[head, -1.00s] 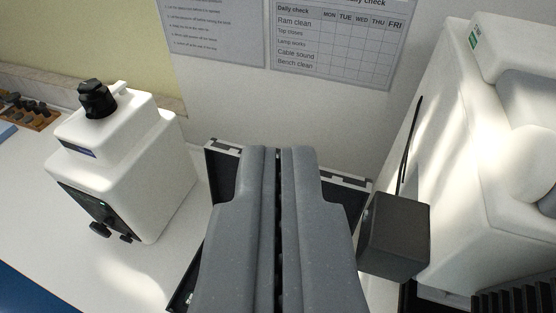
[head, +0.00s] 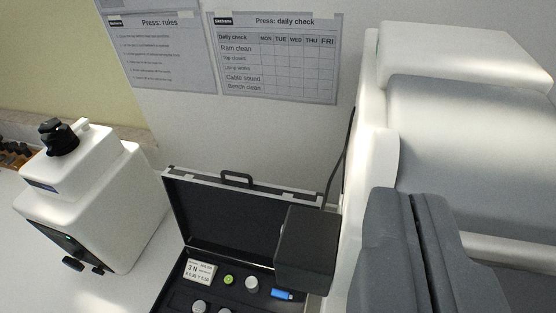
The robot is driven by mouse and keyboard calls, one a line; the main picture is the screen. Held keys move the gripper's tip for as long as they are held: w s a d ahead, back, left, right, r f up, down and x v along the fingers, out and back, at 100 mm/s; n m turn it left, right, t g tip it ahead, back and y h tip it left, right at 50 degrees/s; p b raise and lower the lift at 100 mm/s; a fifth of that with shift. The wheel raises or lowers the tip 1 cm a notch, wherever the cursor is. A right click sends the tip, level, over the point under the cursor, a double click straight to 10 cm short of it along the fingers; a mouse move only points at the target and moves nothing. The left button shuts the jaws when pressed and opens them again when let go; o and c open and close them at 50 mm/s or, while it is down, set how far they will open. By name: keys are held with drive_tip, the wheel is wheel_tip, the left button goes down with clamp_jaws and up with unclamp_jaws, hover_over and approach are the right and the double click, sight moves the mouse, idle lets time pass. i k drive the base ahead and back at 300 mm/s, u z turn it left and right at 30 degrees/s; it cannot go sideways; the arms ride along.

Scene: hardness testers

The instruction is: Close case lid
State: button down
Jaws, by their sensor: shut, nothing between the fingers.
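The case lid (head: 222,208) stands raised at the back of the open case, with a dark inner face, a pale rim and a dark handle on its top edge. The case's dark base insert (head: 231,298) holds a white label card (head: 199,271), a green round piece (head: 228,280), several pale round pieces and a blue item (head: 282,294). The case's near part is cut off by the frame. My gripper (head: 408,200) is shut and empty, at the lower right, to the right of the case and in front of the large white machine.
A dark grey box (head: 308,250) with a cable hides the right part of the case. The large white machine (head: 480,130) fills the right side. A small white tester (head: 85,205) with a black knob stands left. Wall sheets (head: 274,60) hang behind.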

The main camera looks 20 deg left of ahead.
sight(241, 219)
drive_tip(key=z, duration=2.05)
drive_tip(key=k, duration=1.05)
drive_tip(key=u, duration=2.05)
drive_tip(key=i, duration=1)
drive_tip(key=z, duration=0.05)
